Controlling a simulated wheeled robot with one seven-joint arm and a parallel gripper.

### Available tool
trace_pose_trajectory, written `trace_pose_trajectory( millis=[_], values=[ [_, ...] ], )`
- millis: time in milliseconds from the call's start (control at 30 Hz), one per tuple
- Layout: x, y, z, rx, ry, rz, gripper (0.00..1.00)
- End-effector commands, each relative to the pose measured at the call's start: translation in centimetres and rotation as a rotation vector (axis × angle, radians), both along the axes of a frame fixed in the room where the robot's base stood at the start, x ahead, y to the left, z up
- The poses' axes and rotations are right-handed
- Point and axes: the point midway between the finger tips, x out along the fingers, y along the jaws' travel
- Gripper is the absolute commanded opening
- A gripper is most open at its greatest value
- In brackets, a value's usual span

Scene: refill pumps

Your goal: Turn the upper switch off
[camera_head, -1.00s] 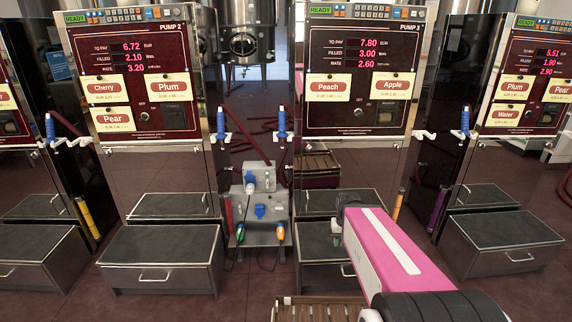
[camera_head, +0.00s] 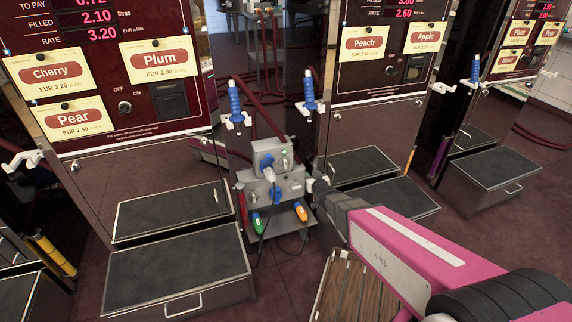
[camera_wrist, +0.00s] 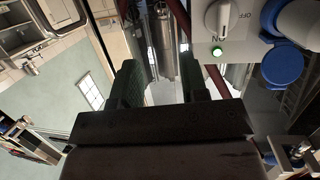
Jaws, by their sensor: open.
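The upper grey switch box (camera_head: 266,151) stands above the lower grey box (camera_head: 290,187) between two pumps. Which box this is, I cannot tell for sure. My gripper (camera_head: 318,186) is right of the boxes; in the wrist view it (camera_wrist: 161,80) is open and empty, clear of the knob.
Blue-handled nozzles (camera_head: 235,103) hang above the boxes on both sides. Green (camera_head: 257,222) and orange (camera_head: 300,211) connectors sit below. Dark steps (camera_head: 175,270) stand before the pumps. A slatted wooden pallet (camera_head: 350,287) lies on the floor under my arm.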

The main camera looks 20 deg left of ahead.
Motion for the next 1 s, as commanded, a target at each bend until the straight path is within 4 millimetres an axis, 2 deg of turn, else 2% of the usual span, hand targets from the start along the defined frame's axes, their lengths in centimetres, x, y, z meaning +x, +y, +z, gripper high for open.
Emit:
trace_pose_trajectory(
  millis=[33,100,200,300,433,667,1000],
  values=[
    [-0.6,2.2,-0.4,0.029,-0.043,0.033,0.40],
    [-1.6,4.4,-0.4,0.070,-0.099,0.069,0.40],
    [-2.7,6.3,-0.3,0.113,-0.153,0.104,0.40],
    [-3.4,7.3,-0.2,0.137,-0.182,0.122,0.40],
    [-3.2,7.8,-0.1,0.144,-0.193,0.128,0.40],
    [-1.3,9.4,-0.1,0.144,-0.193,0.127,0.40],
    [3.3,13.2,-0.1,0.143,-0.192,0.126,0.40]
  ],
)
